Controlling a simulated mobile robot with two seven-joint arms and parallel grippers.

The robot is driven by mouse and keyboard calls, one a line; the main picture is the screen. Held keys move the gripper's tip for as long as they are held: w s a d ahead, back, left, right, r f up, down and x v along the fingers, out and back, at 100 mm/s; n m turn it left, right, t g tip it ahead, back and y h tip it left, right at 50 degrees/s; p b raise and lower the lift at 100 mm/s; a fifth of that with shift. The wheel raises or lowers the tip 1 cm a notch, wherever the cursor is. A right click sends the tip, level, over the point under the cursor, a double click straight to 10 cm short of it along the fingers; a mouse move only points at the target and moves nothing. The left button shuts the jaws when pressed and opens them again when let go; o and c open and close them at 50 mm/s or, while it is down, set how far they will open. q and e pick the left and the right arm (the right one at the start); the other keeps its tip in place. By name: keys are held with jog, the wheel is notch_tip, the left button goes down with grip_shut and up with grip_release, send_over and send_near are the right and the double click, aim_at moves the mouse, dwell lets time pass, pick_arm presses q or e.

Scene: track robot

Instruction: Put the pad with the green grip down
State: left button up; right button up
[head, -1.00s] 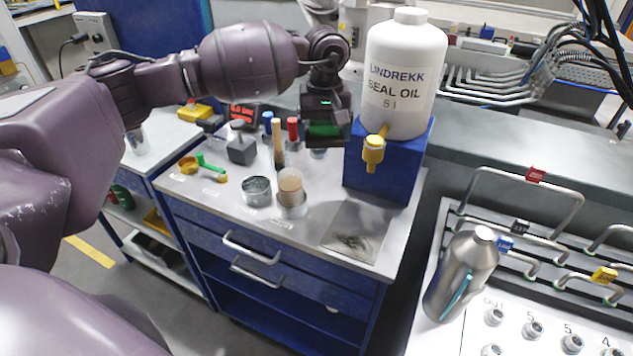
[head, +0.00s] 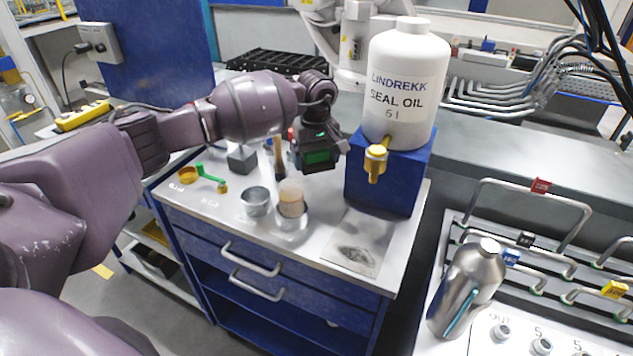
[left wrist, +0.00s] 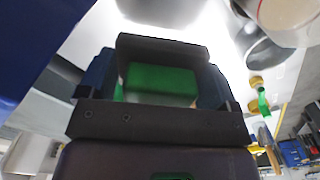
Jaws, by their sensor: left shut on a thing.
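My left gripper (head: 318,152) is shut on the pad's green grip (head: 317,157). It holds the pad above the grey bench top, left of the blue block under the oil jug. In the left wrist view the green grip (left wrist: 162,80) sits between the two fingers, with the dark pad (left wrist: 165,47) beyond it. The pad's underside is hidden. A grey plate with a dark smear (head: 352,242) lies at the bench's front right, below and right of the gripper. My right gripper is not in view.
The white oil jug (head: 408,85) with a yellow tap (head: 376,160) stands on a blue block (head: 400,185). A metal tin (head: 255,202), an amber-filled cup (head: 291,198), a grey block (head: 242,159) and a green-yellow tool (head: 205,175) occupy the bench. A steel flask (head: 467,290) stands right.

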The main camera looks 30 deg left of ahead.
aim_at(316, 190)
pick_arm(q)
jog(key=shift+f, duration=3.6)
jog(key=shift+f, duration=0.1)
jog(key=shift+f+b, duration=0.1)
jog(key=shift+b, duration=0.2)
jog(key=o, duration=0.7)
jog(key=shift+c, duration=0.2)
notch_tip(316, 190, up, 12)
jog(key=shift+r+p, duration=0.2)
jog(key=shift+p, duration=0.1)
